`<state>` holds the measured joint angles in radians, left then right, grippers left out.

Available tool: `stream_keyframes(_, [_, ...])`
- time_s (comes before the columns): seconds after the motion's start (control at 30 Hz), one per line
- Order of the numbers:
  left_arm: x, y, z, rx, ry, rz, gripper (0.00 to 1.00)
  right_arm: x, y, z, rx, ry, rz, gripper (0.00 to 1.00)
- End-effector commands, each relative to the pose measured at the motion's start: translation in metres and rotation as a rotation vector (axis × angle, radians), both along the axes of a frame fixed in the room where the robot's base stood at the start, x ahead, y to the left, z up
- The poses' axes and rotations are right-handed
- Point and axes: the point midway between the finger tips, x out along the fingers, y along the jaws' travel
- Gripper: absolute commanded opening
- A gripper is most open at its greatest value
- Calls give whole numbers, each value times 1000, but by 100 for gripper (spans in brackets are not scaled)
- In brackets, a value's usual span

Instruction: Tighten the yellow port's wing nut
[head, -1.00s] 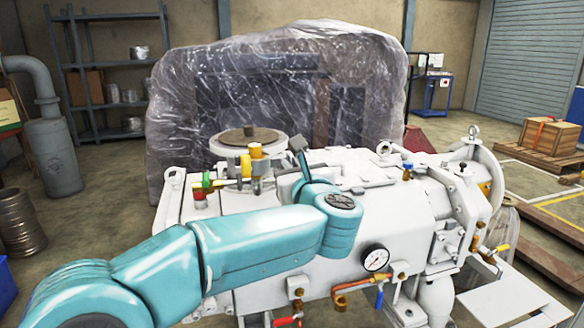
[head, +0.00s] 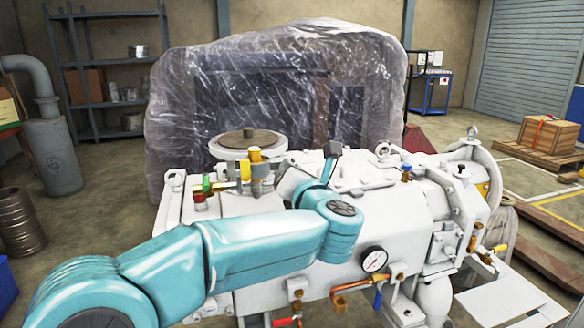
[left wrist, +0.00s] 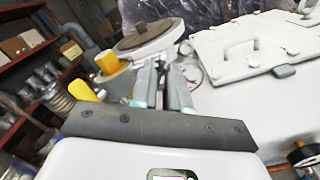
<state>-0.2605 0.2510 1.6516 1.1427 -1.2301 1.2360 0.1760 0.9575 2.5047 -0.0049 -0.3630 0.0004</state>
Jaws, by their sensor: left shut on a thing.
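My left arm reaches in from the left over the white pump. My left gripper (head: 273,178) is beside the yellow-topped port (head: 255,155), mostly hidden by my wrist. In the left wrist view, the gripper's fingers (left wrist: 165,90) are closed together on a small grey part, which I take to be the wing nut; the fingers cover most of it. Yellow parts (left wrist: 108,62) stand just left of the fingers, with another yellow piece (left wrist: 83,91) nearer. My right gripper is not in view.
A round flange with a brown disc (head: 248,139) stands behind the port. Green and red fittings (head: 207,184) are to its left. A pressure gauge (head: 374,260) and a lid with a handle (left wrist: 250,52) are to the right. A plastic-wrapped machine (head: 280,90) blocks the back.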

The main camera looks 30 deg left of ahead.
Motion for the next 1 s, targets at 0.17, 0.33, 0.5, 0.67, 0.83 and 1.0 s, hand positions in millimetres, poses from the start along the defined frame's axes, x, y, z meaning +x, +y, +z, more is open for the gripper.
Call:
stream_keyframes(0.17, [1, -1, 1, 107, 128, 0, 0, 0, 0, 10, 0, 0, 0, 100])
stream_keyframes(0.33, [1, -1, 1, 211, 252, -1, 0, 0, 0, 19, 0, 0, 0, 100])
stream_keyframes(0.5, [1, -1, 1, 318, 374, 0, 0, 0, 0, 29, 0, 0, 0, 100])
stream_keyframes(0.67, [1, -1, 1, 416, 490, 0, 0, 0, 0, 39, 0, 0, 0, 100])
stream_keyframes(0.83, [2, -1, 0, 521, 614, -1, 0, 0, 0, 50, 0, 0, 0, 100])
stream_keyframes(1.0, [1, -1, 0, 625, 737, 0, 0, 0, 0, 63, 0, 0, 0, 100])
